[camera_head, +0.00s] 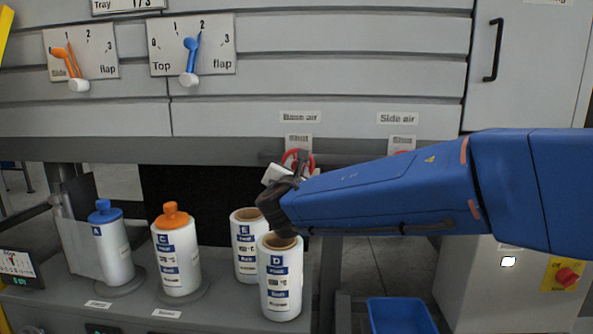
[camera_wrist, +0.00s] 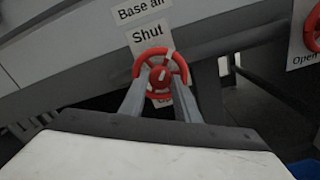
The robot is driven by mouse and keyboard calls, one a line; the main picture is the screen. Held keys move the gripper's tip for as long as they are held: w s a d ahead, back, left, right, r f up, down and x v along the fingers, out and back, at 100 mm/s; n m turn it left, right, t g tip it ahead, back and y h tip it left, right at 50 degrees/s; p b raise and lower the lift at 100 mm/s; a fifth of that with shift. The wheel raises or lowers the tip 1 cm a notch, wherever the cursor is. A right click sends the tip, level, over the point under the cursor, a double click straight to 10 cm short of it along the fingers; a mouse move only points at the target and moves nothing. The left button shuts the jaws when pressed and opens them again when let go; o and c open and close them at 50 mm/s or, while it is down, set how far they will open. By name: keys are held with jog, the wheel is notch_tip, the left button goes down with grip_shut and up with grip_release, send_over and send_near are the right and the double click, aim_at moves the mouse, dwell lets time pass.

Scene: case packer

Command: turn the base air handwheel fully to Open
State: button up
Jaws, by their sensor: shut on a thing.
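The base air handwheel (camera_wrist: 161,54) is a red ring with a red hub and a white mark, below the "Base air" and "Shut" labels in the wrist view. In the head view the red wheel (camera_head: 297,158) shows partly behind my arm, under the "Base air" plate (camera_head: 300,117). My gripper (camera_wrist: 160,88) is shut on the handwheel, with a grey finger at each side of it. In the head view my gripper (camera_head: 280,174) is at the wheel, its fingertips mostly hidden. A label below the wheel is mostly covered.
The side air handwheel (camera_wrist: 312,30) is to the right, beside an "Open" label. Below my arm stand white cartridges E (camera_head: 246,262) and D (camera_head: 281,290), close to the wrist. A blue bin (camera_head: 400,317) is at the lower right. Side and Top flap levers (camera_head: 190,62) are at upper left.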

jog(key=m, duration=2.7)
jog(key=shift+f+m, duration=0.2)
jog(key=shift+m, duration=0.2)
jog(key=o, duration=1)
jog(key=shift+r, duration=0.1)
jog(key=shift+o, duration=0.2)
jog(key=s, duration=1.7)
jog(key=shift+s+a, duration=0.25)
jog(key=shift+a, duration=0.05)
